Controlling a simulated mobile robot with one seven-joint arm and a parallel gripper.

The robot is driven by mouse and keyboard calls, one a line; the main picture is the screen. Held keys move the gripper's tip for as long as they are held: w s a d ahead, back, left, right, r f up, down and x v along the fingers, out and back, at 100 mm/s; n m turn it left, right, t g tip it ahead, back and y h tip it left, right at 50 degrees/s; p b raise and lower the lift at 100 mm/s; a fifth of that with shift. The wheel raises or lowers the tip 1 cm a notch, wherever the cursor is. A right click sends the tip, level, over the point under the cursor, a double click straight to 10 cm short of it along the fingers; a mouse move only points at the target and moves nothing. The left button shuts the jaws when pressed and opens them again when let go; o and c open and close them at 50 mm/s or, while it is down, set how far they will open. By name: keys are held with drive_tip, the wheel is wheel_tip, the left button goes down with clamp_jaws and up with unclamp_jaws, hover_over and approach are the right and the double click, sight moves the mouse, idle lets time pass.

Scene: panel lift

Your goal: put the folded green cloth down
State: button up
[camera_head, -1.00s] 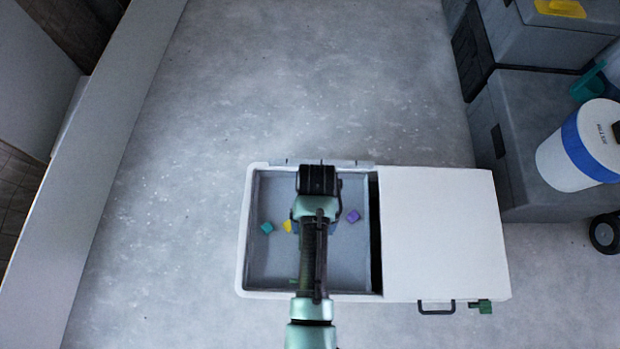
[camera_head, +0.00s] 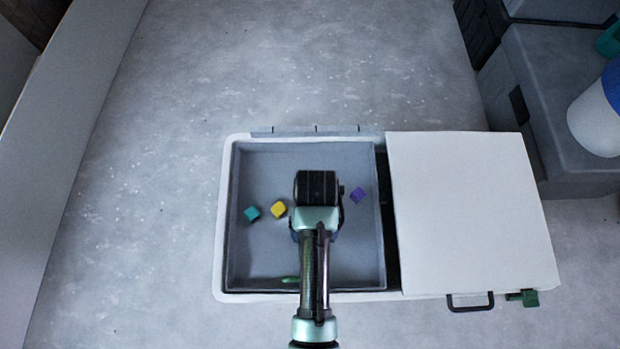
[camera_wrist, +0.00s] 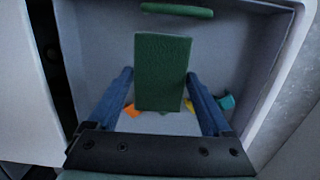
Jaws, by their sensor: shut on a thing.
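The folded green cloth (camera_wrist: 162,72) shows in the wrist view as a flat, dark green block between the two blue fingers of my gripper (camera_wrist: 158,78). My gripper is shut on it. In the head view my gripper (camera_head: 316,187) is over the open compartment of the white-rimmed box (camera_head: 222,245), with its fingers and the cloth hidden beneath the hand. The wrist view shows the grey compartment floor beyond the cloth. I cannot tell whether the cloth touches the floor.
A teal cube (camera_head: 252,213), a yellow cube (camera_head: 279,209) and a purple cube (camera_head: 357,194) lie in the compartment. A white panel (camera_head: 465,210) with a black handle (camera_head: 470,303) lies at the right. Grey cases (camera_head: 570,100) and a white-and-blue container (camera_head: 597,120) stand at far right.

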wheel_tip(320, 180, down, 9)
drive_tip(key=b, duration=0.4)
drive_tip(key=shift+r+b, duration=0.1)
drive_tip(key=shift+b, duration=0.25)
drive_tip(key=shift+r, duration=0.1)
drive_tip(key=o, duration=1.1)
drive_tip(key=shift+f, duration=0.2)
drive_tip(key=shift+r, duration=0.1)
